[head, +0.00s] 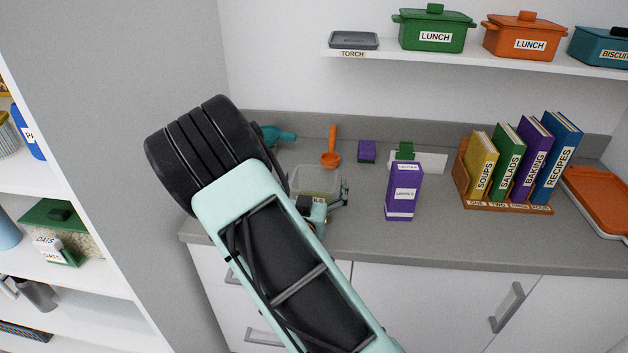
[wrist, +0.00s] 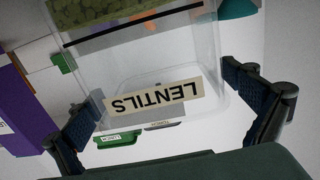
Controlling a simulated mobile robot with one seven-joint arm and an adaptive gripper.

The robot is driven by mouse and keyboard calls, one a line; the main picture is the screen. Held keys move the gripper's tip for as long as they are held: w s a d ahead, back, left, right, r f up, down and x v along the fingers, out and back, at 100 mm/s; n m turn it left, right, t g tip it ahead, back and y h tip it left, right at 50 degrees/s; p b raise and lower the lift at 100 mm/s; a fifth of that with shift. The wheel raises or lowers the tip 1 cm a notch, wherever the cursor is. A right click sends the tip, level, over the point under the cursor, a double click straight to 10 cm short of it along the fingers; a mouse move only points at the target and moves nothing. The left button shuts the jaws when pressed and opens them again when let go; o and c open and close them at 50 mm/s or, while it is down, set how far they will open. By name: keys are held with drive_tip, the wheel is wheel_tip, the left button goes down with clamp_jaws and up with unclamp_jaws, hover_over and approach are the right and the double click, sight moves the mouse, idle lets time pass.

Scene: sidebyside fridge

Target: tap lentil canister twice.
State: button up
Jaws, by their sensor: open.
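The clear lentil canister (wrist: 215,55) fills the upper middle of the wrist view, upside down there. Its cream label reads LENTILS, and green contents show at the top of that view. In the head view the canister (head: 318,180) stands on the grey counter, partly hidden behind my arm. My gripper (wrist: 160,95) is open, with one finger on each side of the canister's label end in the picture. I cannot tell whether a finger touches it. In the head view my gripper (head: 325,203) is small and partly hidden at the canister's near side.
A purple carton (head: 403,190) stands close to the right of the canister. An orange scoop (head: 331,150), a small purple box (head: 367,151) and a teal object (head: 277,136) lie behind. Labelled books (head: 505,165) stand further right. The counter front (head: 400,245) is clear.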

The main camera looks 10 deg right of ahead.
drive_tip(key=v, duration=1.2)
drive_tip(key=shift+s, duration=0.1)
